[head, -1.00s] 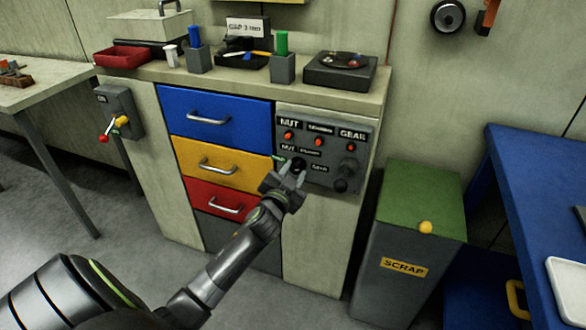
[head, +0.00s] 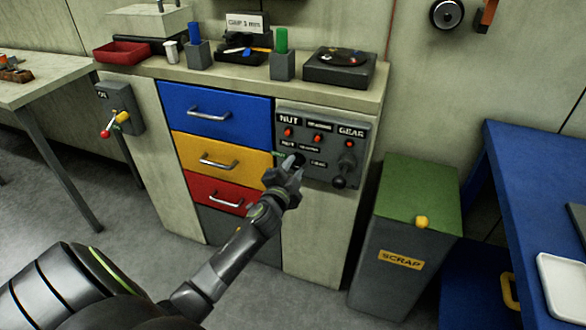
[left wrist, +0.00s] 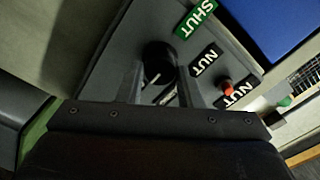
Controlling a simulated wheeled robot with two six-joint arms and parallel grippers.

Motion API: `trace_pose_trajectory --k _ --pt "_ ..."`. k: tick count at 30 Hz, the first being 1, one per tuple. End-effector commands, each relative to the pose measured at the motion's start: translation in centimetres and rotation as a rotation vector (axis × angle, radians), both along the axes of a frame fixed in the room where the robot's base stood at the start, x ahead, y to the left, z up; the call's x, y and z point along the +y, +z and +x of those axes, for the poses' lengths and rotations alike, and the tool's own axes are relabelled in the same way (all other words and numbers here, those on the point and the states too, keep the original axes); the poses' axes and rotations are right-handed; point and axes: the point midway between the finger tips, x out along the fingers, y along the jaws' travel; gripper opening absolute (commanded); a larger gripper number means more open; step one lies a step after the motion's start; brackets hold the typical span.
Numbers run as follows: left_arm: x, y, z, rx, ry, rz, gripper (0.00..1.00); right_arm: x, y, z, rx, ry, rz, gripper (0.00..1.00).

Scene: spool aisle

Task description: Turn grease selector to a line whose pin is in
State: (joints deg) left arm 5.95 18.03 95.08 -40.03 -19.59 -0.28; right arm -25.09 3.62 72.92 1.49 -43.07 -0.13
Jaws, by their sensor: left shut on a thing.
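The grey grease panel (head: 318,172) is on the cabinet front, right of the drawers. The dark round selector knob (left wrist: 158,58) shows in the left wrist view, with its white pointer mark partly hidden. My left gripper (head: 294,165) is shut on the knob, one finger on each side. Around the knob are a green SHUT label (left wrist: 195,18) and a NUT label (left wrist: 206,60). Red pins sit under the top labels: the NUT pin (head: 288,132), the middle pin (head: 318,138) and the GEAR pin (head: 349,143). I cannot tell which line the knob points to. My right gripper is not in view.
A black ball-ended lever (head: 339,182) hangs at the panel's right side. Drawer handles, such as the yellow drawer's (head: 218,162), stick out left of my gripper. A scrap bin (head: 408,220) stands at the right. The floor between bin and cabinet is narrow.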

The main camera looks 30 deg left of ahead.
Motion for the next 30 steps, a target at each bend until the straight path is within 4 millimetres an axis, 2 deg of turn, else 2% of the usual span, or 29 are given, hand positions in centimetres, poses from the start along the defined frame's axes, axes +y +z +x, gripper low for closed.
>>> trace_pose_trajectory --k 8,9,14,23,26,30 --pt "0.0 -0.1 0.0 0.002 0.0 0.003 0.09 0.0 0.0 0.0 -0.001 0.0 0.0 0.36" --pt "0.0 -0.1 0.0 0.002 0.0 0.003 0.35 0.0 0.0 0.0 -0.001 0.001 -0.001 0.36" --pt "0.0 -0.1 0.0 0.002 0.0 0.002 0.54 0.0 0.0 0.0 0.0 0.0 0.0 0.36" --pt "0.0 -0.1 -0.2 0.0 0.0 0.001 0.54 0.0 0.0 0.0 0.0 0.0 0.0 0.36" --pt "-0.2 -0.1 -0.9 0.003 0.001 0.0 0.54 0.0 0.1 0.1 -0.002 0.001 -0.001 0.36" --pt "-0.7 -0.1 -3.0 0.002 0.001 -0.002 0.54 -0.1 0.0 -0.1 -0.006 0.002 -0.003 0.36"
